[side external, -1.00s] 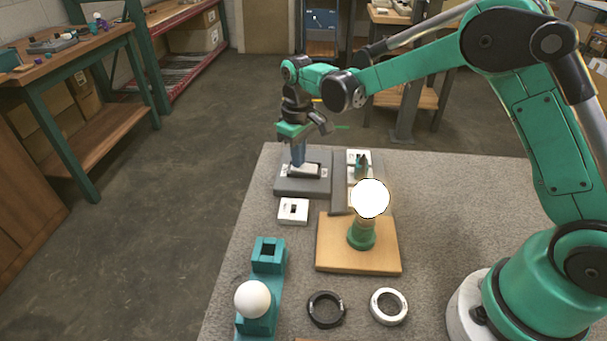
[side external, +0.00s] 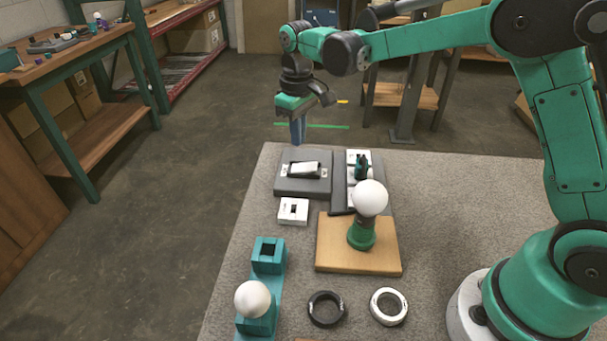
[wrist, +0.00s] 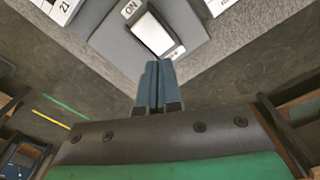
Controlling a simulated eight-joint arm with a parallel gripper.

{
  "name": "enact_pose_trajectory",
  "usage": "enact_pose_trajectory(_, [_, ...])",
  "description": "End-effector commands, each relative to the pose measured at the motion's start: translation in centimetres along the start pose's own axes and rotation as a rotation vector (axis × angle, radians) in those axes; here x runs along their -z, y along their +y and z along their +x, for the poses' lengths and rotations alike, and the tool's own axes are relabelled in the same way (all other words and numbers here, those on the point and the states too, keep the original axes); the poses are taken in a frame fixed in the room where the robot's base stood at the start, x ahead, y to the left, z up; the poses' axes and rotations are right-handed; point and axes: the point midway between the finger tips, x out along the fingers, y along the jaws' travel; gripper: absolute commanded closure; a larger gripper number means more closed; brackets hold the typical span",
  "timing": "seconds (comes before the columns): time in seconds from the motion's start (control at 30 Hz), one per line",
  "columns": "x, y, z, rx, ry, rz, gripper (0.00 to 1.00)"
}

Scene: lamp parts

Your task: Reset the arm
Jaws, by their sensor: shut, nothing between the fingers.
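My gripper (side external: 298,130) is raised near the far left corner of the table in the side view. Its blue fingers are together and empty; the fingers also show in the wrist view (wrist: 158,85). A grey switch block with a white rocker (side external: 305,168) sits below and nearer the camera, apart from the fingers. The wrist view shows the rocker (wrist: 152,34) with an "ON" label beside it. A white bulb (side external: 370,198), unlit, stands upright on a green lamp base (side external: 361,235) on a wooden board (side external: 330,255).
A second white bulb (side external: 252,299) rests in a teal holder (side external: 268,256). A black ring (side external: 326,309) and a white ring (side external: 389,307) lie at the front. A white square part (side external: 293,211) lies by the switch. The right side of the table (side external: 460,200) is clear.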

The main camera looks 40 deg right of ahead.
Motion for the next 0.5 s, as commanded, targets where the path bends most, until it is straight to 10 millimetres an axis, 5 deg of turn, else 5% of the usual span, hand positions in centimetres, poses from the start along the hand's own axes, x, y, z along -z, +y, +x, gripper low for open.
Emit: enact_pose_trajectory(0.5, [0.0, 0.0, -1.6, 0.0, 0.0, 0.0, 1.0])
